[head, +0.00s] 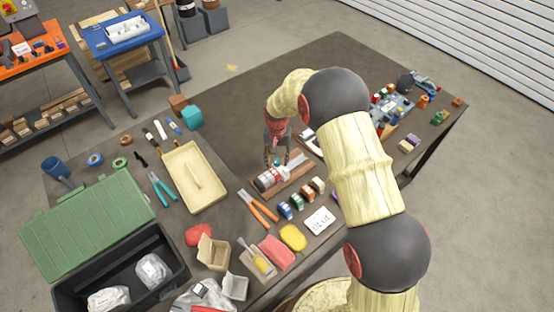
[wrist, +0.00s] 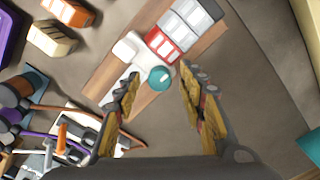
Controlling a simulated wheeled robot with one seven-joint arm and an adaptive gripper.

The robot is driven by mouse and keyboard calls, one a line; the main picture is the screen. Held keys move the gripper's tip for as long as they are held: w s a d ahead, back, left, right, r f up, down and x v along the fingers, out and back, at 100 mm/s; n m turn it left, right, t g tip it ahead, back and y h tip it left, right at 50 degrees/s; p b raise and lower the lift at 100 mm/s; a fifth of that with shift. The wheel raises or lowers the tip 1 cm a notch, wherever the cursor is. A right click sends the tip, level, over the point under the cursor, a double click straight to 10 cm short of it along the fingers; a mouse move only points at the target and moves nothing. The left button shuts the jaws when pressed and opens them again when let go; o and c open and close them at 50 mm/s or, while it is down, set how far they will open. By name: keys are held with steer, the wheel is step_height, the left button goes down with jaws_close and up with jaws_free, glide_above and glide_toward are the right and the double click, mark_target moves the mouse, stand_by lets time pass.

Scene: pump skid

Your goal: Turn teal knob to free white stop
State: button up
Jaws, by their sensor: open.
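The teal knob (wrist: 159,77) shows in the wrist view as a small round cap beside the red and white unit (wrist: 164,44). A white piece (wrist: 127,47) sits next to the knob; I cannot tell for sure that it is the stop. The unit lies on a wooden board (wrist: 205,44). In the head view the unit (head: 268,178) and board (head: 296,184) lie at mid-table. My gripper (wrist: 159,72) is open and empty, its fingers appearing on either side of the knob. I cannot tell their height above it. In the head view my gripper (head: 275,160) is over the board's far side, partly hiding the knob.
Orange-handled pliers (head: 258,207) and a row of small coloured blocks (head: 298,204) lie in front of the board. A cream tray (head: 194,180) stands to the left. A cluttered grey plate (head: 389,108) lies to the right. The far table (head: 300,65) is bare.

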steer(key=shift+c, duration=1)
steer(key=c, duration=0.7)
jaws_close()
steer(key=shift+n, duration=0.3)
steer(key=n, duration=0.3)
steer(key=shift+n, duration=0.3)
steer(key=n, duration=0.4)
steer(key=shift+n, duration=0.3)
steer(key=n, duration=0.4)
steer(key=shift+n, duration=2.5)
